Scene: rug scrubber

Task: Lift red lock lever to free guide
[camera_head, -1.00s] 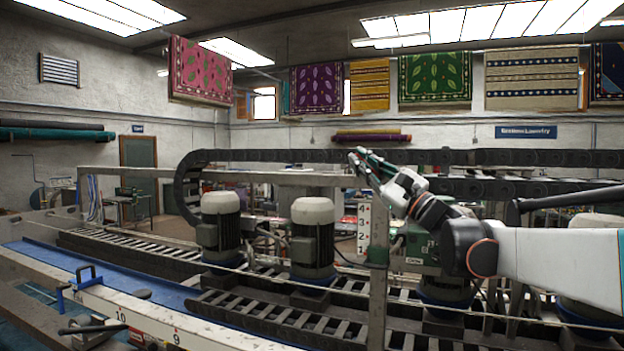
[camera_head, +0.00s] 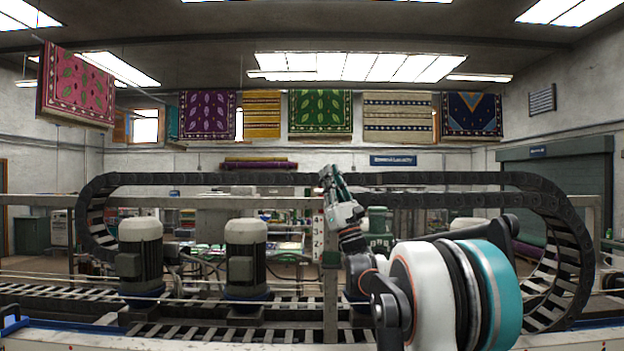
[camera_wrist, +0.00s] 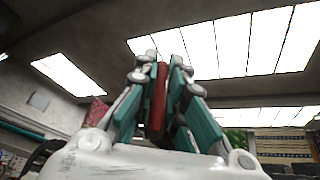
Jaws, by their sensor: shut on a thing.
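In the wrist view, the red lever (camera_wrist: 158,96) is a slim red bar between the teal fingers of my gripper (camera_wrist: 160,66), which is shut on it. In the head view, my gripper (camera_head: 328,177) points up at the top of an upright post with a numbered white scale (camera_head: 318,235). The lever cannot be made out there, hidden by the fingers or too small. I cannot tell how far it is raised, and the guide cannot be picked out clearly.
A black cable chain (camera_head: 230,179) runs behind my gripper and curves down at both ends. Motors with pale caps (camera_head: 140,230) stand on the machine to the left. A slatted track (camera_head: 50,295) crosses low in front. Rugs (camera_head: 320,112) hang high at the back.

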